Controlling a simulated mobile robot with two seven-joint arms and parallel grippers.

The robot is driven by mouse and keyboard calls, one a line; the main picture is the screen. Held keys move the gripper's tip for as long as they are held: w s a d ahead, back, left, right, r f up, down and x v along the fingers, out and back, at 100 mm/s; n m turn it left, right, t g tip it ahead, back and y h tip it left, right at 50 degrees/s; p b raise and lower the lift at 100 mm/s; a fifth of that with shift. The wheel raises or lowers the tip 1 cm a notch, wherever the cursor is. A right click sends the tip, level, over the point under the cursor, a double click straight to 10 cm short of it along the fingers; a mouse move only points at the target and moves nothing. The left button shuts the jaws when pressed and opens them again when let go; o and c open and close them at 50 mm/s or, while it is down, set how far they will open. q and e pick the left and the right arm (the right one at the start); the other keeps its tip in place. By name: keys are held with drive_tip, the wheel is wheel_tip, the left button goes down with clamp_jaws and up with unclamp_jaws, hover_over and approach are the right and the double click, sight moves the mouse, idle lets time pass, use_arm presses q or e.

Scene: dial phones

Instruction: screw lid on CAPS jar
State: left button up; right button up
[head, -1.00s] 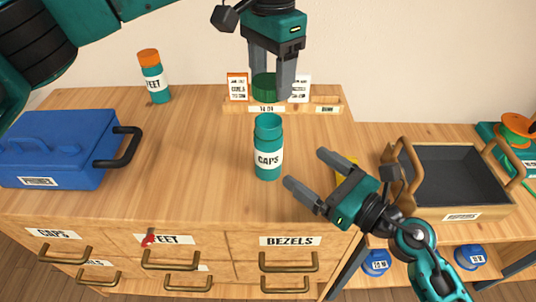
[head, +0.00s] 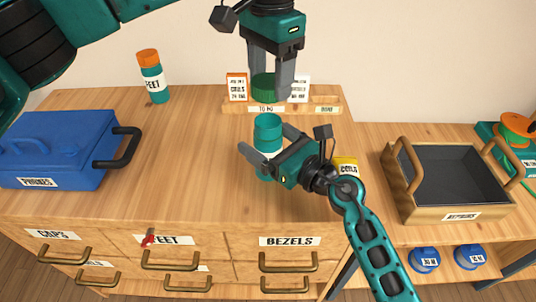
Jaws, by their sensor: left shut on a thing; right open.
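The CAPS jar (head: 267,130) stands upright and open-topped on the wooden cabinet top, teal with a white label now mostly hidden. My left gripper (head: 271,92) is shut on the green lid (head: 264,87) and holds it above and slightly behind the jar, apart from it. My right gripper (head: 268,147) is open, with its fingers on either side of the jar's body. I cannot tell whether the fingers touch the jar.
A FEET jar (head: 152,78) with an orange lid stands at the back left. A blue PHONES box (head: 60,150) is at left. A small card rack (head: 300,110) stands behind the jar. A yellow COILS item (head: 346,167) is right of my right gripper. A tray (head: 400,205) sits on the right table.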

sight(270, 100)
drive_tip(key=c, duration=1.5)
use_arm(q)
drive_tip(key=shift+f, duration=2.5)
drive_tip(key=shift+f, duration=0.85)
drive_tip(key=shift+f, duration=0.55)
